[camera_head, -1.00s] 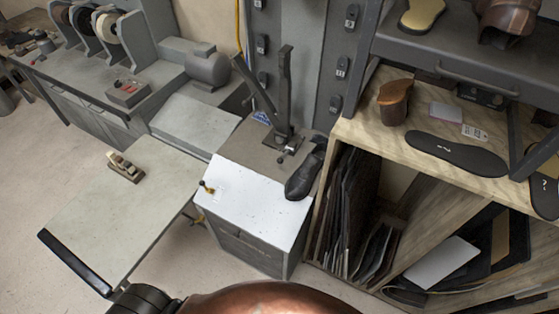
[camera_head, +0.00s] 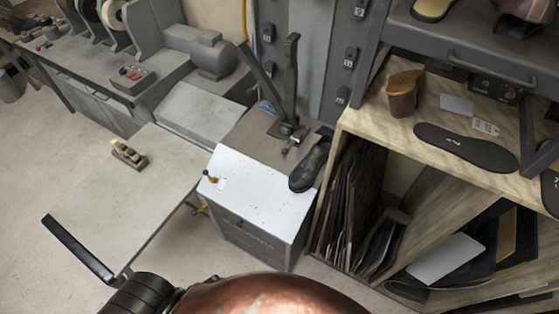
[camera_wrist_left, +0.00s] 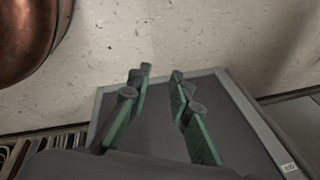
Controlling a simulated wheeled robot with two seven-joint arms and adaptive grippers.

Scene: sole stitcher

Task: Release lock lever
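Several levers show, and I cannot tell which is the lock lever. A small brass lever with a dark knob (camera_head: 209,176) sits at the left edge of the white-topped cabinet (camera_head: 250,190). A short dark lever (camera_head: 287,147) sits at the base of the grey upright machine (camera_head: 289,85) on the cabinet. My right gripper is in neither view.
A pale side table (camera_head: 130,195) with a hand plane (camera_head: 128,154) stands left of the cabinet. A black shoe (camera_head: 310,165) sits at the cabinet's right edge. Wooden shelving (camera_head: 385,125) with soles stands close on the right. Open floor (camera_head: 50,165) lies left.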

